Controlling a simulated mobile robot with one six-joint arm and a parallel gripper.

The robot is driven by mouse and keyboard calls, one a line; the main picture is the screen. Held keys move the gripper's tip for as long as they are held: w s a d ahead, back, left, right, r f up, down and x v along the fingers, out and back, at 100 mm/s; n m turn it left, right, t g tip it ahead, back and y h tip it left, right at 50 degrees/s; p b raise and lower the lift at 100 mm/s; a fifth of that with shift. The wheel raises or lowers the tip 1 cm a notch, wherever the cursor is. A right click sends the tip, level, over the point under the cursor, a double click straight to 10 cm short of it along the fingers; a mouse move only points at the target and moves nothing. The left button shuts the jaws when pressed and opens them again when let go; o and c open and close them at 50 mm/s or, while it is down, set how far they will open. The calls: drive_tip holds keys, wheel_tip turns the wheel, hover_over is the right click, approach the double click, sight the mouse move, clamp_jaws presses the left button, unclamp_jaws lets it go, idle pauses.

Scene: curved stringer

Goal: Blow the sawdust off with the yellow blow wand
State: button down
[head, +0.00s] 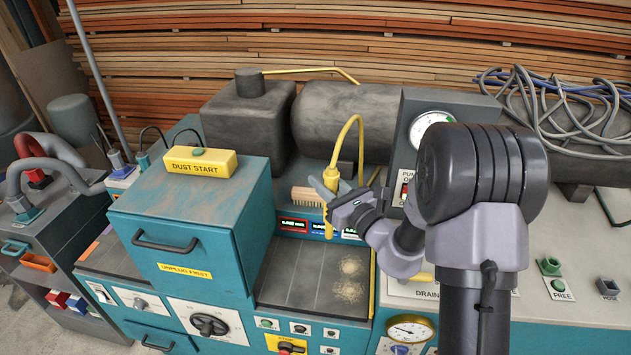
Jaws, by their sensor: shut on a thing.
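The yellow blow wand (329,218) points down, its tip over the back of a dark panel (290,285) on the teal machine. A yellow hose (357,130) loops up from its top. My gripper (328,192) is shut on the wand from the right; the fingers hide part of it. Two pale tan patches of sawdust lie on the panel's right side: one farther back (351,266) and one nearer (349,290). The wand tip is behind and left of both patches, and I cannot tell its exact height above the panel.
A brush with a wooden back (308,196) sits behind the panel, left of the wand. A teal cabinet with a yellow DUST START box (200,161) rises on the left. A gauge panel (432,128) stands behind my arm. A yellow strip (372,285) edges the panel's right side.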

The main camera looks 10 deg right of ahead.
drive_tip(key=s+d+b, duration=0.1)
drive_tip(key=s+d, duration=0.1)
drive_tip(key=d, duration=0.5)
drive_tip(key=shift+s+d, duration=0.25)
drive_tip(key=shift+d, duration=0.05)
idle(0.3)
idle(1.4)
